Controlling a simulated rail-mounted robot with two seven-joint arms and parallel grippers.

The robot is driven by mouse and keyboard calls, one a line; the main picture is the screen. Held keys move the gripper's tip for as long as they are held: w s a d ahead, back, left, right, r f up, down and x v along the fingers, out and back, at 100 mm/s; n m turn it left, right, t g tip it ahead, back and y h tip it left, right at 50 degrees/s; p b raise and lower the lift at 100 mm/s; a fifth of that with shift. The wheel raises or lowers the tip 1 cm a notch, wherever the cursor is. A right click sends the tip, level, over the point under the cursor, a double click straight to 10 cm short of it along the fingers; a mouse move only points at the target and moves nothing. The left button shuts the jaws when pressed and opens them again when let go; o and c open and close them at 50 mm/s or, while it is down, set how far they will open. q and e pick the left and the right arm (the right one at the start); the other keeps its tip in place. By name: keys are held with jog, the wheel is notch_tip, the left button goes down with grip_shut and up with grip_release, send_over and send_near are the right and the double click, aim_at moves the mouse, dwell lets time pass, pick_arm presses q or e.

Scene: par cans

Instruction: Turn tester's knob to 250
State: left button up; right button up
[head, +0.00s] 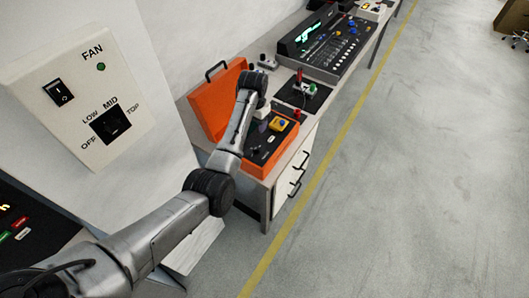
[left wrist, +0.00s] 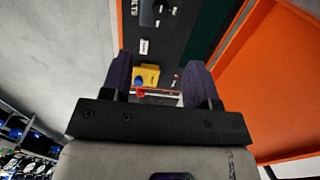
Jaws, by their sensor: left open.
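The tester is an orange case (head: 208,108) with its lid open and a black panel, on the bench in the head view. Its panel (left wrist: 175,35) shows at the top of the left wrist view. A dark knob (left wrist: 151,12) is cut off by the top edge there, beside lettering that seems to read VOLTS. Its setting cannot be read. My left gripper (left wrist: 159,72) is open and empty above the panel. A yellow block (left wrist: 147,75) with a blue part shows between its fingers; it is also in the head view (head: 278,124). My right gripper is not in view.
A fan control box (head: 80,85) is on the near left wall. Behind the tester stand a small dark board (head: 303,95) with coloured parts and a large console (head: 325,45). The floor (head: 400,180) to the right is clear.

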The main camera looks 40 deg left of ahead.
aim_at(256, 147)
pick_arm(q)
notch_tip(256, 147, down, 13)
jog(key=shift+f+b, duration=0.15)
jog(key=shift+b, duration=1.05)
jog(key=shift+c, duration=0.2)
jog(key=c, duration=0.9)
